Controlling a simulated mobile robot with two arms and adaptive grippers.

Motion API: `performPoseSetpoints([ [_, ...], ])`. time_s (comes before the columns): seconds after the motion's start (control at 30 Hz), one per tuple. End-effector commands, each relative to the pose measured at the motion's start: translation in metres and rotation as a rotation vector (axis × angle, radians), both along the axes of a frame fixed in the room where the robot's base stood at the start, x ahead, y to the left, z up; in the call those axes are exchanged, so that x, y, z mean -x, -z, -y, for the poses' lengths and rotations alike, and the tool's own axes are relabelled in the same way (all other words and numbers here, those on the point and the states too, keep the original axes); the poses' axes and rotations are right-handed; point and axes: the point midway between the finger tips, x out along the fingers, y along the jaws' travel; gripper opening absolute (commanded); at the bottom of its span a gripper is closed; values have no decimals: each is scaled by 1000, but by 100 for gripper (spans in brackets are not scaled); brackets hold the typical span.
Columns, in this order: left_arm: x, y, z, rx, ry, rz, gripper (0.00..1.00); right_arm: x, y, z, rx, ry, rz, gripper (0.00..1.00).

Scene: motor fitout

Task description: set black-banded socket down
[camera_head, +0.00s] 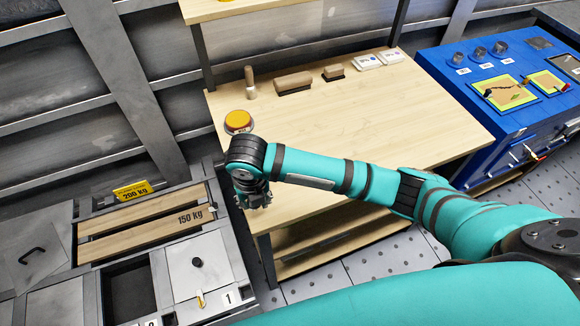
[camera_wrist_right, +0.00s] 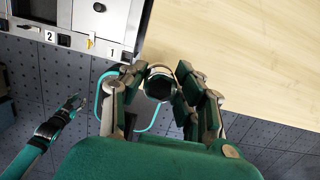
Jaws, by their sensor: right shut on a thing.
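In the head view my right arm reaches across from the right, and my right gripper (camera_head: 252,196) points down at the left edge of the wooden workbench (camera_head: 330,135). In the right wrist view, my right gripper (camera_wrist_right: 160,82) is shut on a small round thing, which I take to be the black-banded socket (camera_wrist_right: 159,70). Its dark and pale rim shows between the fingertips, but most of it is hidden. The bench's edge lies just beyond the fingers. What seems to be my left gripper (camera_wrist_right: 70,105) is at the left of the wrist view, too small to judge.
An orange-topped round button (camera_head: 238,121) stands on the bench near the arm. Grey drawers with a 150 kg wooden slat (camera_head: 150,238) are left. A blue panel (camera_head: 500,85) is right. The bench's middle is clear.

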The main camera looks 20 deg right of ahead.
Motion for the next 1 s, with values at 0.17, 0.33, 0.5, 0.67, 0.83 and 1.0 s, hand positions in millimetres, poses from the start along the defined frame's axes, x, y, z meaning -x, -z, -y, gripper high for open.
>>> performPoseSetpoints([
  [0.17, 1, -14, 0, 0, -1, -1, 29, -28, 1, 42, 3, 8, -2, 0],
  [0.33, 0, -20, -1, -1, -2, -1, 29, -48, 6, 71, 1, 4, -1, 0],
  [0.5, 0, -22, -1, -2, -3, -1, 29, -57, 8, 83, 0, 2, -1, 0],
  [0.67, 0, -28, -2, -2, -3, -1, 29, -64, 15, 94, 0, 3, -5, 0],
  [0.83, 0, -35, -3, -4, -3, 1, 29, -64, 40, 93, 0, 2, -2, 0],
  [1.0, 0, -34, -3, -4, -3, 1, 29, -65, 45, 93, 0, 0, 1, 0],
])
